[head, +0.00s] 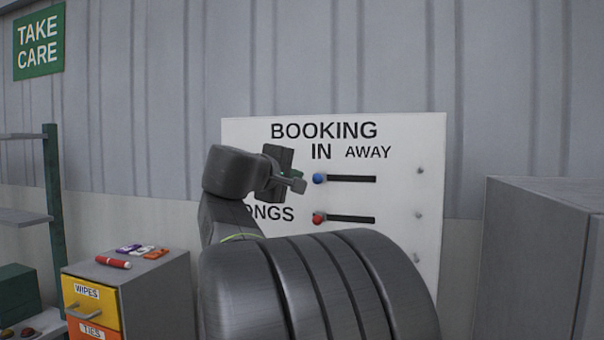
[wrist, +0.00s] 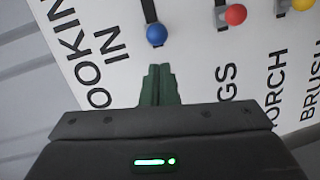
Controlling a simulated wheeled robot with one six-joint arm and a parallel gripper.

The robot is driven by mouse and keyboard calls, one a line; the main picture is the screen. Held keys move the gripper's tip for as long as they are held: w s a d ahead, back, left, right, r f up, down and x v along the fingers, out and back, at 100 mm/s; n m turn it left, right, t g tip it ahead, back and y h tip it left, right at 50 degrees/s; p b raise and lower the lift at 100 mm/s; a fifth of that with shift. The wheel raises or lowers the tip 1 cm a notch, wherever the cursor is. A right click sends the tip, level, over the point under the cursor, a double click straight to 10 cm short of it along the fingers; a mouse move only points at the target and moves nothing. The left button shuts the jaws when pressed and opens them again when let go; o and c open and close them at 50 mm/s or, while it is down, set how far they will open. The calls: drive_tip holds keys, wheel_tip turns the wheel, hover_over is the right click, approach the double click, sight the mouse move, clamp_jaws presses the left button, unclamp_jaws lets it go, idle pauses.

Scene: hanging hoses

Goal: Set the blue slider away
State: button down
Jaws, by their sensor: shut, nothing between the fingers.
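The blue slider is a round blue knob (head: 319,178) at the left end of its dark horizontal slot (head: 350,179) on the white board. The word AWAY (head: 368,152) stands above the slot's right part. My gripper (head: 297,184) is just left of the blue knob in the head view. In the wrist view the blue knob (wrist: 155,34) lies beyond the tips of my green fingers (wrist: 158,70), with a gap in the picture. The fingers are shut together and hold nothing. Whether they touch the board cannot be told.
A red knob (head: 319,218) sits at the left end of the slot below. A yellow knob (wrist: 302,4) shows in the wrist view. My arm hides the board's lower part. A drawer cabinet (head: 150,285) stands left and a grey cabinet (head: 535,260) right.

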drive_tip(key=shift+w+d+f, duration=0.15)
drive_tip(key=shift+d+f, duration=0.05)
drive_tip(key=shift+d, duration=0.7)
drive_tip(key=shift+d, duration=0.1)
drive_tip(key=s+d, duration=0.1)
drive_tip(key=d, duration=0.2)
drive_tip(key=s+d+b, duration=0.1)
drive_tip(key=d, duration=0.3)
drive_tip(key=s+d, duration=0.1)
drive_tip(key=d, duration=0.2)
drive_tip(key=shift+s+d, duration=0.3)
drive_tip(key=shift+d, duration=0.1)
drive_tip(key=shift+a+r, duration=0.1)
